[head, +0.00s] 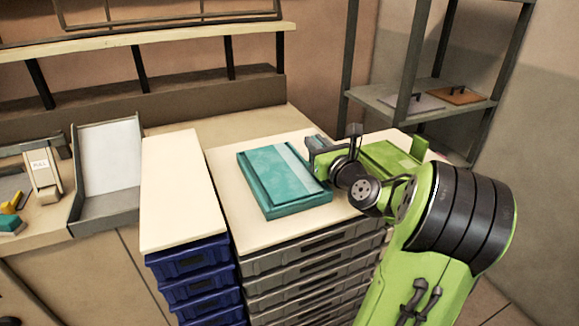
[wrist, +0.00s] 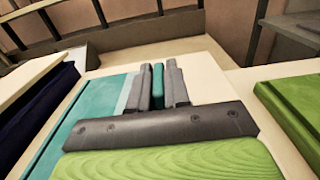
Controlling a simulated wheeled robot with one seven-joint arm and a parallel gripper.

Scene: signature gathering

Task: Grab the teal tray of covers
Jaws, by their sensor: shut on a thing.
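The teal tray (head: 292,208) lies flat on the pale top of the grey drawer stack, with a teal cover and a lighter stripe along its right part. It also shows in the wrist view (wrist: 98,98), at the left beneath my gripper. My gripper (head: 318,146) is at the tray's far right side. In the wrist view my gripper (wrist: 159,84) has both grey fingers closed around a narrow upright teal piece, seemingly part of the tray. How that piece joins the tray is hidden by the gripper body.
A green tray (head: 392,157) lies right of the teal one, partly behind my arm. A dark blue crate stack (head: 188,262) with a pale top stands left. A metal shelf (head: 425,95) with flat boards stands behind right; a grey sloped stand (head: 108,165) is further left.

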